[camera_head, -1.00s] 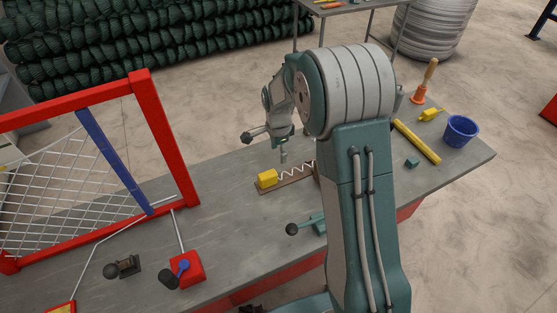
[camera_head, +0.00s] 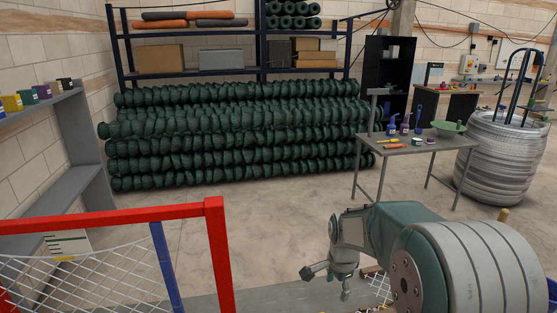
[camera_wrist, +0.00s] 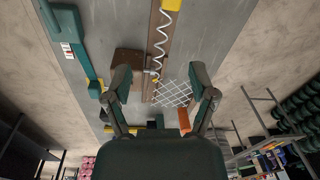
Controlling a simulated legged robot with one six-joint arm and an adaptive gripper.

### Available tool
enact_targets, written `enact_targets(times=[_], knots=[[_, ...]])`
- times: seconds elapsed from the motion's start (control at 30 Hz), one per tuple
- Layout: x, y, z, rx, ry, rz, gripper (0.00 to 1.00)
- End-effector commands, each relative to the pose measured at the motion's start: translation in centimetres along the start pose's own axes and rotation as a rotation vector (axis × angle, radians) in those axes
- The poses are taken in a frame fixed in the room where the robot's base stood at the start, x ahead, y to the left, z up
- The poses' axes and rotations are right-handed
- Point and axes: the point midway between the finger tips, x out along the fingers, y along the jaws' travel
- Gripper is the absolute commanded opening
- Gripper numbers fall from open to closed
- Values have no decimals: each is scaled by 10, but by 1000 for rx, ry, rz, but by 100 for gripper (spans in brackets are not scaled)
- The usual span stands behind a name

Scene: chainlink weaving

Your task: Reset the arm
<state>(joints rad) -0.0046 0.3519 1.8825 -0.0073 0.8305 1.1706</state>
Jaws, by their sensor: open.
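My gripper (camera_wrist: 160,82) is open in the wrist view, its two dark fingers spread wide with nothing between them. It is above the grey workbench (camera_wrist: 120,32). Below it are a brown strip (camera_wrist: 152,52) with a white spiral wire (camera_wrist: 160,35) and a small patch of wire mesh (camera_wrist: 174,94). In the head view my gripper (camera_head: 328,281) hangs at the lower middle, in front of the bench's far edge and apart from the red frame. My teal and grey arm hides much of the lower right.
The red frame (camera_head: 218,255) with a blue bar (camera_head: 166,268) and white mesh stands at the lower left. A side table (camera_head: 400,148) with bottles stands at the right, near a large wire coil (camera_head: 500,160). Green rolls (camera_head: 235,140) line the back. The floor between is clear.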

Motion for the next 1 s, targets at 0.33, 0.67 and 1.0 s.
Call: enact_targets(times=[0.33, 0.67, 1.0], knots=[[-78, 46, 19, -289, 56, -94, 73], [-130, 99, 41, -563, 132, -164, 73], [-161, 158, 67, -841, 233, -217, 73]])
